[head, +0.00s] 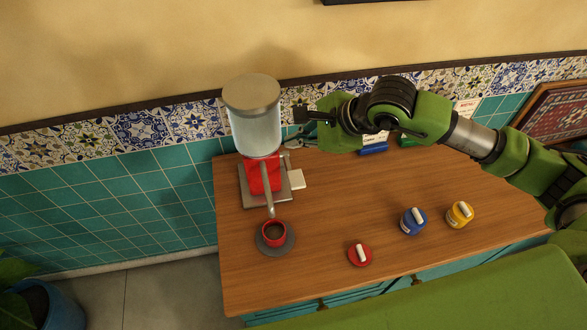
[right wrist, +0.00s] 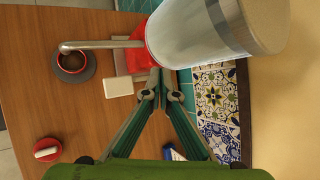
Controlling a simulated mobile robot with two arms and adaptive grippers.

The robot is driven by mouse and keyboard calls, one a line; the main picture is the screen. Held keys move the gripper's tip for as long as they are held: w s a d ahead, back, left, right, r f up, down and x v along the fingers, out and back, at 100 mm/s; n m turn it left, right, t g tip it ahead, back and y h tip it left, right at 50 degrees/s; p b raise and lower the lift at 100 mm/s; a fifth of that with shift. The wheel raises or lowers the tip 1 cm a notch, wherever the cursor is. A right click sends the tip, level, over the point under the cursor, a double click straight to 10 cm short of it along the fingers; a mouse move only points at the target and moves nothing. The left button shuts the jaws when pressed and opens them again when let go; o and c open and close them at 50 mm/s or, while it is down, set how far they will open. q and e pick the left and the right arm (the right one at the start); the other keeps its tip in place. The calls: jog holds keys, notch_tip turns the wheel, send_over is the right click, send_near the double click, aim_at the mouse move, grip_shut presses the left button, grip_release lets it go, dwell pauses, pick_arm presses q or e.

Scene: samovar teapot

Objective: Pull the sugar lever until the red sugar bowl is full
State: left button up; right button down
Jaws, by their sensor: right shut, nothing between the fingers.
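The dispenser (head: 255,130) stands at the back left of the table, with a grey lid, a clear jar, a red body (head: 264,176) and a metal spout. The red sugar bowl (head: 274,232) sits on a grey saucer (head: 262,245) under the spout's end; the bowl also shows in the right wrist view (right wrist: 72,62). Its inside looks dark, and I cannot tell its fill level. My right gripper (head: 298,137) is shut and empty at the dispenser's right side; its tips (right wrist: 154,76) appear close to the red body. I cannot make out the lever clearly. My left gripper is out of view.
A pale square block (head: 297,179) lies beside the dispenser base. A red lid (head: 360,256), a blue jar (head: 413,222) and a yellow jar (head: 460,215) stand on the wooden table (head: 320,220). The tiled wall is close behind. The table's middle is clear.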

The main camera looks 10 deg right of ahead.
aim_at(296, 170)
jog(key=f+b, duration=0.2)
jog(key=f, duration=0.3)
jog(key=shift+s+f+b, duration=0.2)
jog(key=shift+b, duration=0.2)
jog(key=shift+f+b, duration=0.4)
jog(key=shift+b, duration=0.1)
jog(key=shift+r, duration=0.1)
dwell(0.3)
jog(key=shift+f+b, duration=0.45)
jog(key=shift+b, duration=0.3)
